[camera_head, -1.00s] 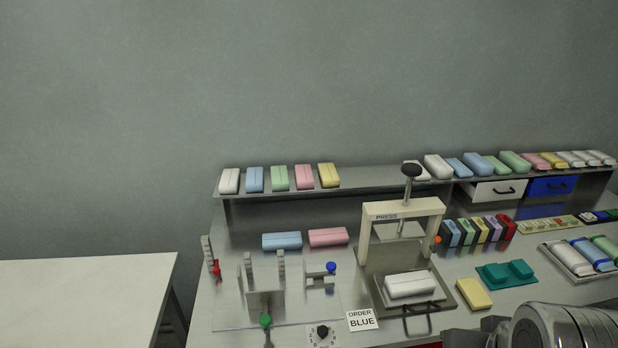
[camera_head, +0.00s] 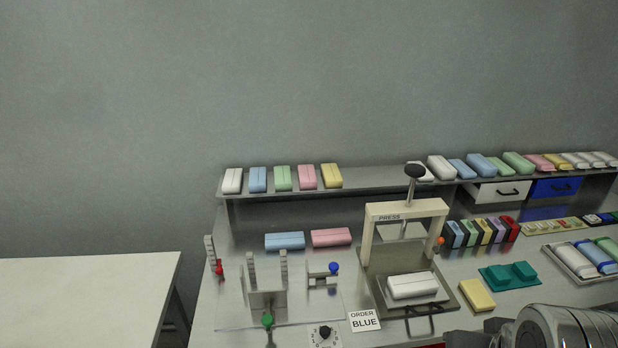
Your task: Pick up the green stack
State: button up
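A light green stack (camera_head: 283,178) lies on the raised back shelf, between a blue stack (camera_head: 258,179) and a pink stack (camera_head: 307,177). Another green piece (camera_head: 608,246) lies in the tray at the right edge. I cannot tell from the picture alone which green one is named. My gripper is not in view; only a grey part of my arm shows at the bottom right, apart from all the green pieces.
A press (camera_head: 405,211) with a white stack (camera_head: 412,286) in its base stands mid-bench. Blue (camera_head: 284,241) and pink (camera_head: 331,237) stacks lie behind a fixture (camera_head: 267,299). A card (camera_head: 364,320) reads ORDER BLUE. A bare white table (camera_head: 85,300) is at left.

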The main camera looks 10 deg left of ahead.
aim_at(283, 176)
jog(key=k, duration=1.35)
jog(key=u, duration=0.2)
jog(key=i, duration=0.4)
jog(key=u, duration=0.65)
jog(key=i, duration=1.25)
jog(key=z, duration=0.15)
